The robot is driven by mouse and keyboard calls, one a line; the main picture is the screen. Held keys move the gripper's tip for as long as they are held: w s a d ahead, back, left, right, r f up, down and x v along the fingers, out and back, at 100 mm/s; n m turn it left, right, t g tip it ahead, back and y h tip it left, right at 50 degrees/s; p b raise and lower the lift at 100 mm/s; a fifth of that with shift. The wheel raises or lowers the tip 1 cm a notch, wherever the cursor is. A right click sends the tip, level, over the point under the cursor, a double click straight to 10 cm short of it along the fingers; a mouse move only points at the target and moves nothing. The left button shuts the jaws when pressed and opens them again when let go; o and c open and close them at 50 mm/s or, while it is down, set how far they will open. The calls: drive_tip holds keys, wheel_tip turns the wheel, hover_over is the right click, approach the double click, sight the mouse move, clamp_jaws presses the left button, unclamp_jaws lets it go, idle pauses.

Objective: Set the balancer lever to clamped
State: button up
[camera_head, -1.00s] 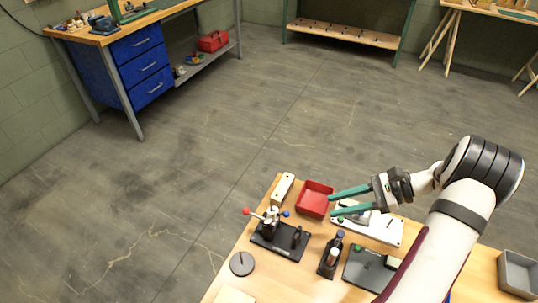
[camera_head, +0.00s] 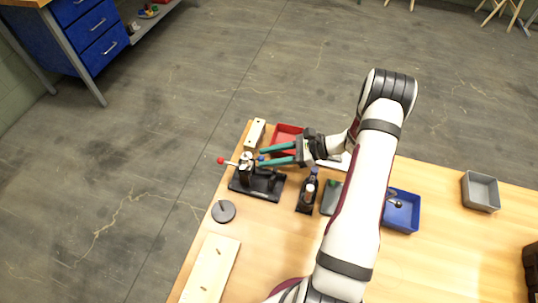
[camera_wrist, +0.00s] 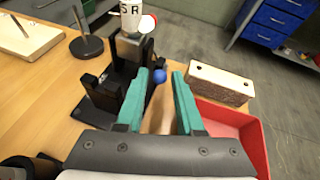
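The balancer (camera_head: 258,184) stands on a black base at the table's far left corner. It has a pale upright head and a lever with a red ball (camera_head: 221,160). A blue ball (camera_head: 261,159) sits on its right side. In the wrist view the head (camera_wrist: 130,46) carries the letters "S R". My gripper (camera_head: 262,157) is open, its teal fingers pointing left at the balancer. In the wrist view the blue ball (camera_wrist: 159,76) shows between the fingertips (camera_wrist: 160,73), with a gap on each side. I cannot tell whether it lies at fingertip depth. No lever-position label is readable.
A red bin (camera_head: 288,129) lies just behind and under my gripper, beside a pale block (camera_head: 255,134). A dark bottle holder (camera_head: 307,193) stands right of the balancer. A grey disc with a post (camera_head: 223,211) is in front. A blue bin (camera_head: 403,212) lies farther right.

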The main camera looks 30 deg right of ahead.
clamp_jaws()
drive_tip(key=shift+d+f+t+y, duration=0.1)
drive_tip(key=shift+f+t+y, duration=0.3)
drive_tip(key=shift+y, duration=0.1)
unclamp_jaws()
drive_tip(key=shift+s, duration=0.1)
